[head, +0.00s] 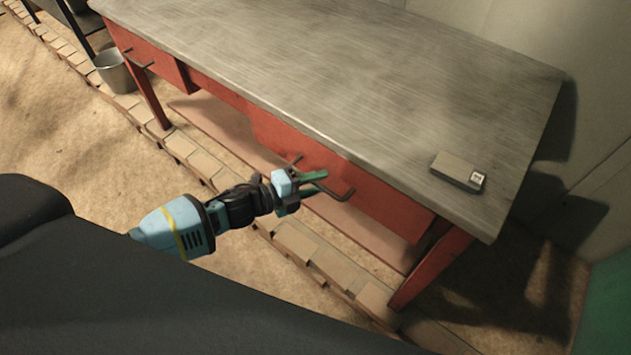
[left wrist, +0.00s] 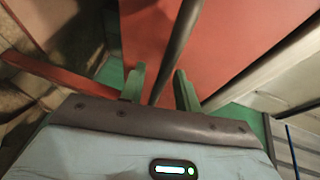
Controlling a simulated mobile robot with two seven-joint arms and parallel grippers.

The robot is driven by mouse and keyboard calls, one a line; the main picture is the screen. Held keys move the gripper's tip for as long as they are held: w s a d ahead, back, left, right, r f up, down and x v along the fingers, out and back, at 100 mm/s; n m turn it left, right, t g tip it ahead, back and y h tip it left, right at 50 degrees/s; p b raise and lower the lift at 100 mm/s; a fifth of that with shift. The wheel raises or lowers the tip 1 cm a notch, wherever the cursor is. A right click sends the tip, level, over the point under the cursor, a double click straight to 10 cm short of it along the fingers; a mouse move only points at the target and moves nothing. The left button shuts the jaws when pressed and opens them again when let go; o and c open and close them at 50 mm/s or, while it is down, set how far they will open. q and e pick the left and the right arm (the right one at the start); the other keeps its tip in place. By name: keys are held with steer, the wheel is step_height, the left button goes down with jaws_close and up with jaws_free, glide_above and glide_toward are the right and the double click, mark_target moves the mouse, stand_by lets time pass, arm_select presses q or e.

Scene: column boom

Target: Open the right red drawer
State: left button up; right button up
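The red table has a right drawer (head: 385,206) with a red front, which looks closed beneath the grey top. Its dark bar handle (head: 346,194) sticks out from the front. My left gripper (head: 318,183) is at this handle, its green fingers reaching toward the drawer. In the left wrist view, the handle bar (left wrist: 178,45) runs between the two fingers of the gripper (left wrist: 160,85). The fingers stand apart, with a small gap showing on each side of the bar. The middle of the handle is partly hidden by the gripper in the head view. My right gripper is not in view.
A left red drawer (head: 150,57) with its own handle is at the table's far end. A small grey box (head: 457,170) lies on the grey tabletop (head: 330,75). A metal bucket (head: 114,72) stands on the floor. A brick edging (head: 295,243) runs along below the table.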

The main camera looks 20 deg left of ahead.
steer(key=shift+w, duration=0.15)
arm_select(q)
jaws_close()
stand_by(0.4)
